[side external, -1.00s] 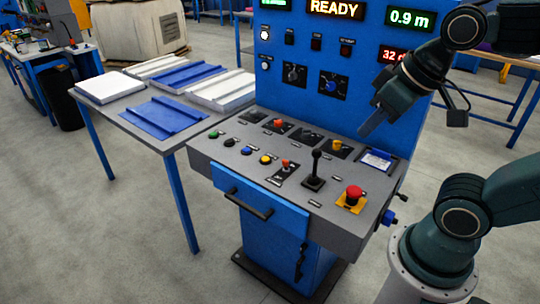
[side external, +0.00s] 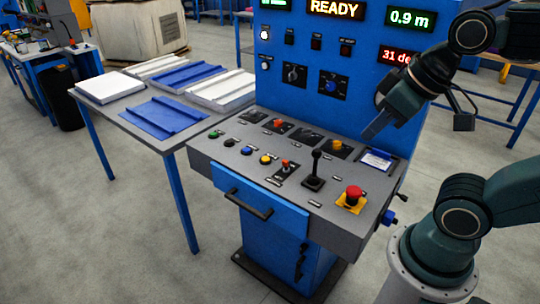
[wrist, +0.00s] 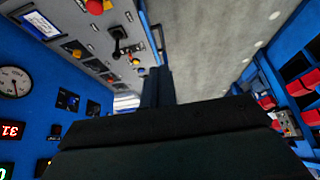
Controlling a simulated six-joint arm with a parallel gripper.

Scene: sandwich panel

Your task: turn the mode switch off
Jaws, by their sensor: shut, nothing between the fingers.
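The blue upright panel (side external: 300,100) carries two rotary switches: one with a black knob (side external: 294,74) and one with a blue knob (side external: 332,85). The sloping grey console (side external: 225,170) below has orange-topped (side external: 278,123) and yellow-topped (side external: 337,145) controls at its back. The labels are too small to read, so I cannot tell which is the mode switch. My gripper (side external: 373,128) is shut and empty, in front of the panel's right part and above the console's back right. In the wrist view its fingers (wrist: 158,88) are together, touching no switch.
A black lever (side external: 315,165) stands up from the console, with a red emergency button (side external: 353,192) to its right. A white-and-blue card (side external: 377,160) lies near my gripper. A side table (side external: 110,122) with panels stands to the left.

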